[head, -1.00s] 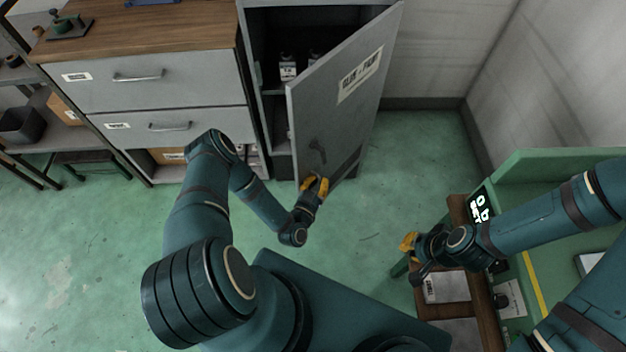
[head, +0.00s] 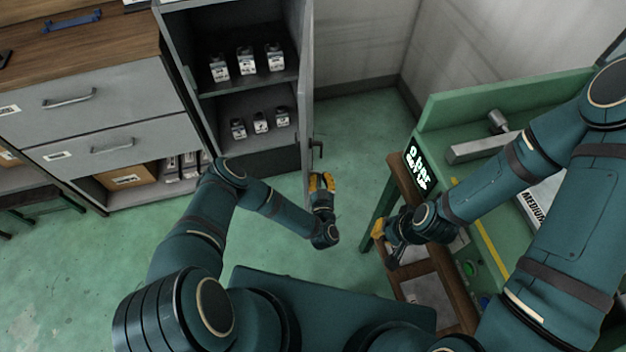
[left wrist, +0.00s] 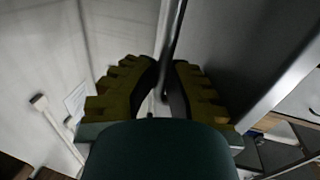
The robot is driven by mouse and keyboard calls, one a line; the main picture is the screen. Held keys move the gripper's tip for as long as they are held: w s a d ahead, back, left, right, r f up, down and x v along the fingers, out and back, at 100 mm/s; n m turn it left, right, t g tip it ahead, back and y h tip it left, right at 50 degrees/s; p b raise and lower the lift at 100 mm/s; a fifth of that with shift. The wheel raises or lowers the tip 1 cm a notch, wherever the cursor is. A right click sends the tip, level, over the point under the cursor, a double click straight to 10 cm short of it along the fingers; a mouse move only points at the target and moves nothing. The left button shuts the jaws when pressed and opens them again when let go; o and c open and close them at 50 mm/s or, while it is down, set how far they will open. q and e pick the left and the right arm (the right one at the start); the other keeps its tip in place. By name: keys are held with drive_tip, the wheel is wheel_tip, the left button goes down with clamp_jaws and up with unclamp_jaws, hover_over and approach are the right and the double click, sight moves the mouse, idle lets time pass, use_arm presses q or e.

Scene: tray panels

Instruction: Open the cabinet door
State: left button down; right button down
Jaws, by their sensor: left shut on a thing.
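The grey cabinet door (head: 305,90) stands wide open, seen nearly edge-on at the cabinet's right side. Its dark handle (head: 318,148) sticks out from the outer face. My left gripper (head: 322,182) is low at that outer face, with yellow fingers. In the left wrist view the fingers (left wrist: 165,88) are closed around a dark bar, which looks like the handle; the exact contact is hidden. The grey door surface lies to their right. My right gripper (head: 378,229) is apart from the door, by the green bench; its jaw opening is not clear.
The cabinet's shelves (head: 250,88) hold several small white-labelled bottles. A drawer unit (head: 80,95) with a wooden top stands on its left. A green workbench (head: 520,95) with a lit display (head: 418,168) is at right. Green floor between door and bench is clear.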

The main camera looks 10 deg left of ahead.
use_arm(q)
drive_tip(key=shift+w+r, duration=0.25)
drive_tip(key=shift+w, duration=0.25)
drive_tip(key=c, duration=1.3)
unclamp_jaws()
drive_tip(key=shift+f, duration=0.15)
drive_tip(key=shift+s, duration=0.2)
drive_tip(key=v, duration=1.1)
drive_tip(key=shift+s, duration=0.35)
drive_tip(key=shift+d, duration=0.15)
